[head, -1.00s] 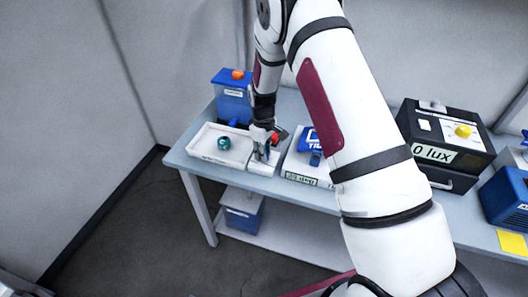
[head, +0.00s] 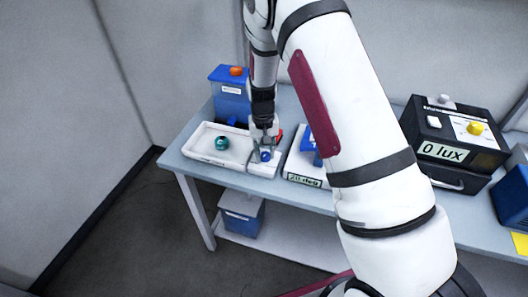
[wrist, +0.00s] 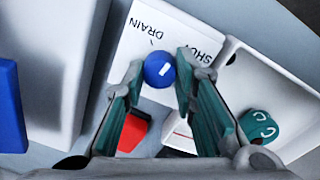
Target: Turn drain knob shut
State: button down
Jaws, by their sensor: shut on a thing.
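The drain knob is a round blue knob (wrist: 160,70) with a short white mark, on a white panel (wrist: 140,40) printed DRAIN and SHUT. The white mark lies at a slant. In the wrist view, my gripper (wrist: 163,77) has one finger on each side of the knob and is shut on it. In the head view, the knob (head: 266,156) shows small and blue below my gripper (head: 265,150), at the right end of the white tray. The last letters of SHUT are partly covered by a finger.
A red part (wrist: 132,130) sits close to the fingers. A teal knob-like piece (head: 222,143) lies in the white tray (head: 200,158) on the left. A blue tank (head: 230,103) with an orange cap stands behind. A white device (head: 305,170) and a black lux box (head: 455,128) are to the right.

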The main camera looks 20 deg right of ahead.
aim_at(264, 153)
jog(key=m+b, duration=0.1)
jog(key=m, duration=0.2)
jog(key=shift+m, duration=0.3)
jog(key=shift+m+b, duration=0.3)
jog(key=shift+m, duration=1.5)
jog(key=c, duration=1.3)
grip_release()
notch_tip(264, 153, up, 12)
jog(key=shift+w, duration=0.2)
